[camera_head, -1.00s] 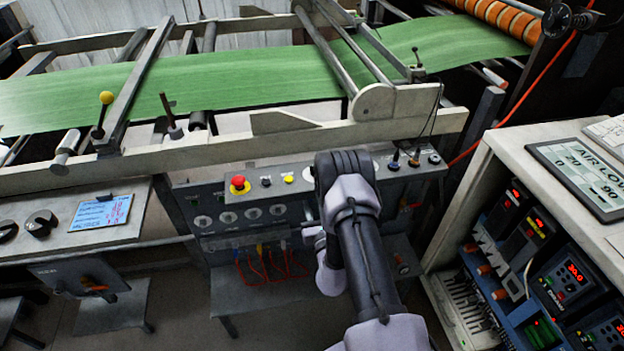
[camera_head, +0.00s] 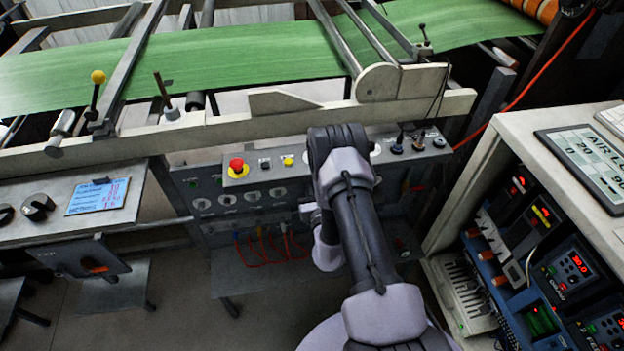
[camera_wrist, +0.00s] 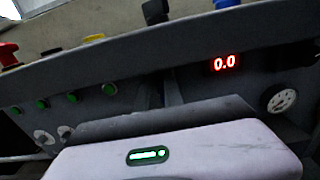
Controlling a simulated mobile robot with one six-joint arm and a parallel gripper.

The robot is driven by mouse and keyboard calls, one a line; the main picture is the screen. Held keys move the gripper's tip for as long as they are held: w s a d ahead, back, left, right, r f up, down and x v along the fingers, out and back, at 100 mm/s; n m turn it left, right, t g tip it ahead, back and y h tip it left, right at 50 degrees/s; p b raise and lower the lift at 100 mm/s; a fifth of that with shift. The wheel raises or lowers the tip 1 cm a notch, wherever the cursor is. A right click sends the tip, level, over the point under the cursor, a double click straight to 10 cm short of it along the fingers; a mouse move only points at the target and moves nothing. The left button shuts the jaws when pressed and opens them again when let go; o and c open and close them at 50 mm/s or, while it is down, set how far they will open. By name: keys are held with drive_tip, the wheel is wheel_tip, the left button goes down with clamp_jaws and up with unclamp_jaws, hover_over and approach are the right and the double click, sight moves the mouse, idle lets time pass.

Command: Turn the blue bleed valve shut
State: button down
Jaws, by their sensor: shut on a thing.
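A grey control panel (camera_head: 215,221) stands under the machine's pale rail, with a row of white dials on its front. My gripper (camera_wrist: 165,125) fills the bottom of the wrist view, close to the panel's front face. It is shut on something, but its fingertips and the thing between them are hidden. In the head view my own arm covers that part of the panel. I cannot make out the blue bleed valve for certain. A blue knob (camera_wrist: 222,3) shows at the top edge of the wrist view, on the panel's upper ledge, apart from my gripper.
A red emergency button (camera_head: 236,166) and a yellow button (camera_head: 288,161) sit on the ledge left of my arm. A red display (camera_wrist: 226,63) reads 0.0. A white cabinet (camera_head: 545,165) stands close on the right. Red hoses (camera_head: 265,248) hang below the panel.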

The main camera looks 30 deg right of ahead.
drive_tip(key=shift+s+d+f+m+p, duration=0.1)
drive_tip(key=shift+d+f+m+p, duration=0.2)
drive_tip(key=shift+m, duration=2.7)
drive_tip(key=shift+d+f+m+p, duration=0.2)
drive_tip(key=shift+d+m+p, duration=0.15)
drive_tip(key=shift+m, duration=2.65)
drive_tip(key=shift+s+d+f+m+p, duration=0.1)
drive_tip(key=shift+d+f+m+p, duration=0.2)
drive_tip(key=shift+m, duration=2.7)
drive_tip(key=c, duration=1.5)
unclamp_jaws()
drive_tip(key=shift+o, duration=0.2)
drive_tip(key=shift+f, duration=0.1)
